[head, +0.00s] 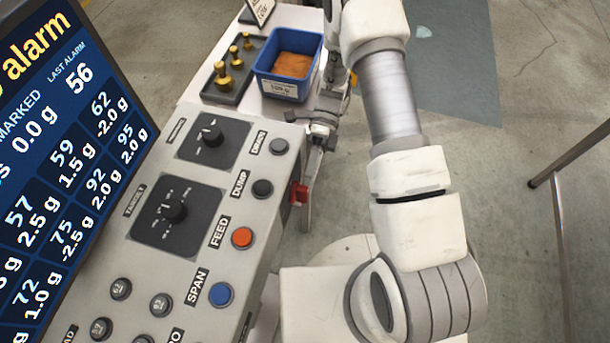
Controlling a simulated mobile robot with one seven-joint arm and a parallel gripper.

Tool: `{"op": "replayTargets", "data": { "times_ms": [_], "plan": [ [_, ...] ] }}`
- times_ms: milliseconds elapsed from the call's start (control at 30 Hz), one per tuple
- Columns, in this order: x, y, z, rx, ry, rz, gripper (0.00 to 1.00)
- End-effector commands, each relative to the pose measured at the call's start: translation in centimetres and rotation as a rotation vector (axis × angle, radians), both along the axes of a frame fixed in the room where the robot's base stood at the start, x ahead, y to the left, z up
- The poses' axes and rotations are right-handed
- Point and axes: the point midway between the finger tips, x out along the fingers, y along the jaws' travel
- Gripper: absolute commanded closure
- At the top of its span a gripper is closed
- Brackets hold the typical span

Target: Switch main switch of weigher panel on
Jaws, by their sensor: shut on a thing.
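The weigher panel (205,262) is a pale sloping console on the left with dials, buttons and a screen. A red part (299,193), which looks like the main switch handle, sticks out from its right side face. That face is turned away from me, so the switch's position cannot be read. My gripper (319,141) is low beside the panel's upper right edge, just above the red part in the picture. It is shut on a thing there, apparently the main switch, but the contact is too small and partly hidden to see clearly.
Two black rotary dials (176,212) and an orange FEED button (242,237) sit on the panel. Behind it, a blue tub (288,63) of orange-brown material and brass weights (223,79) stand on a white table. A metal railing (563,240) stands at right. Open floor lies between.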

Motion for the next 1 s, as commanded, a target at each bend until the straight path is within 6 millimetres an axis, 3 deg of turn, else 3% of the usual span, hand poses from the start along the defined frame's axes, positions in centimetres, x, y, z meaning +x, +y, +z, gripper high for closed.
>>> {"op": "replayTargets", "data": {
  "times_ms": [567, 1000],
  "plan": [
    [0.0, 0.0, -0.2, -0.001, 0.006, 0.002, 1.00],
    [7.4, -2.8, 2.6, -0.002, -0.002, 0.000, 1.00]
  ]
}}
